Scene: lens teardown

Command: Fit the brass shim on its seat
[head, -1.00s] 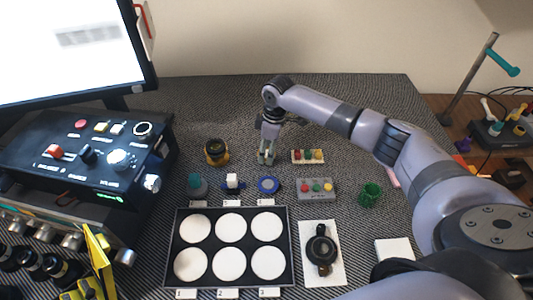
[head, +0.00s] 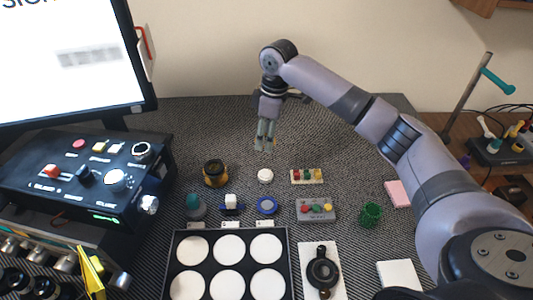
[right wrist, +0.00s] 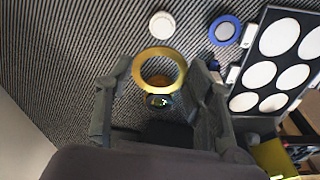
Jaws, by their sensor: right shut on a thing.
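My right gripper (head: 264,148) is raised above the mat, fingers pointing down. In the right wrist view, the brass shim (right wrist: 137,76), a flat yellow ring, sits between the fingers, which are shut on it. It is too small to make out in the head view. A round white piece (head: 265,176) stands on the mat below the gripper; it also shows in the right wrist view (right wrist: 161,25). A black lens barrel with a yellow base (head: 215,173) stands to its left. Which part is the seat I cannot tell. My left gripper is out of view.
A blue ring (head: 267,206), a blue-white part (head: 231,204) and a teal-topped part (head: 195,206) stand behind the black tray (head: 173,262). A grey button box (head: 316,211) and green cup (head: 371,214) are at right, a control box (head: 70,185) at left.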

